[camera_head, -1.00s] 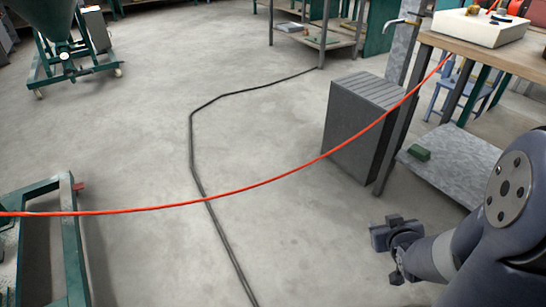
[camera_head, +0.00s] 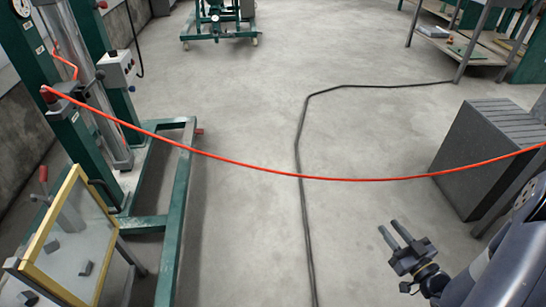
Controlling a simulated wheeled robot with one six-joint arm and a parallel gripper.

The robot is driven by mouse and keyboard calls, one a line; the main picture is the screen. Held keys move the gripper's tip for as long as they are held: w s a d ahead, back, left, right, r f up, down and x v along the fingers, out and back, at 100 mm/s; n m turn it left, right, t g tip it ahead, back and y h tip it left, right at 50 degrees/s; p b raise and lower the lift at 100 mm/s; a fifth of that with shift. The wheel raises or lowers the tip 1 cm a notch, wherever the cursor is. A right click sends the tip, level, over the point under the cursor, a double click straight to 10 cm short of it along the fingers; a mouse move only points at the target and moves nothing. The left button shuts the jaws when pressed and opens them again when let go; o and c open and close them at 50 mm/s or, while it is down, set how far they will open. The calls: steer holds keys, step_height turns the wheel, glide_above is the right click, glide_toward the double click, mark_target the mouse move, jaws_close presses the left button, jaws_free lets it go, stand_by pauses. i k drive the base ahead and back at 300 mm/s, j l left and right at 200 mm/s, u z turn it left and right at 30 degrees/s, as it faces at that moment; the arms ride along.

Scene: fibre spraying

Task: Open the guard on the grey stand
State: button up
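The guard is a clear pane in a yellow frame (camera_head: 70,187), tilted, at the lower left of the head view. A dark handle (camera_head: 103,184) sits near its upper right edge. The grey stand (camera_head: 130,255) shows as legs and bars around the guard; its lower part is cut off by the picture edge. Small grey pieces show through the pane. I cannot tell whether the guard is open or shut. My gripper (camera_head: 391,228) is at the lower right, far from the guard, with its two fingers apart and nothing between them.
A red hose (camera_head: 300,176) hangs across the view between the guard and the far right. A green machine frame (camera_head: 175,225) stands beside the guard. A black cable (camera_head: 300,130) lies on the floor. A grey cabinet (camera_head: 470,150) is at right.

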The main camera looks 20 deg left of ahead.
mark_target(26, 267)
steer(key=j+u, duration=0.15)
steer(key=u, duration=1.65)
steer(key=i+u, duration=0.3)
steer(key=i, duration=0.65)
